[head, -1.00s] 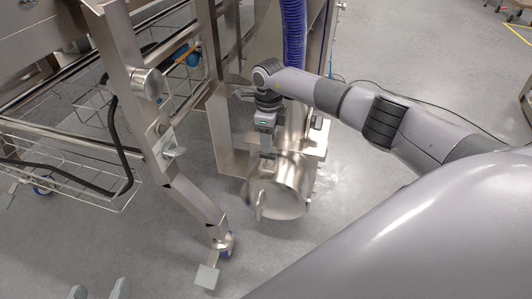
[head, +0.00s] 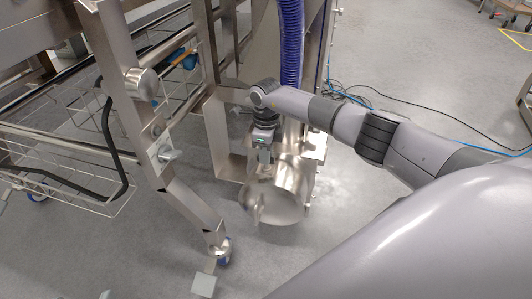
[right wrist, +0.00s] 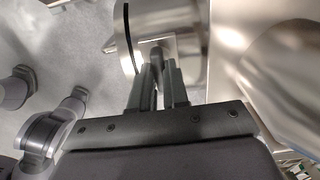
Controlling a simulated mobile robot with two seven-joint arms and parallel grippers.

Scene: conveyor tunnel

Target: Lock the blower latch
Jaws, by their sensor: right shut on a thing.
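The blower (head: 285,192) is a shiny metal drum low on the steel frame, in the middle of the head view. My right gripper (head: 263,156) comes down onto its upper side from above. In the right wrist view, my right gripper (right wrist: 158,88) is shut on a small grey lever, the blower latch (right wrist: 156,56), in front of a bright metal plate. The fingers hide much of the latch, so its exact angle is hard to tell. Only a grey tip of my left gripper (head: 106,295) shows at the bottom edge of the head view, far from the blower.
A steel frame leg (head: 175,180) with a blue caster (head: 223,250) stands left of the blower. A wire basket (head: 75,175) hangs further left. A blue hose (head: 291,45) runs down behind my right arm. Cables lie on the floor behind. Floor in front is open.

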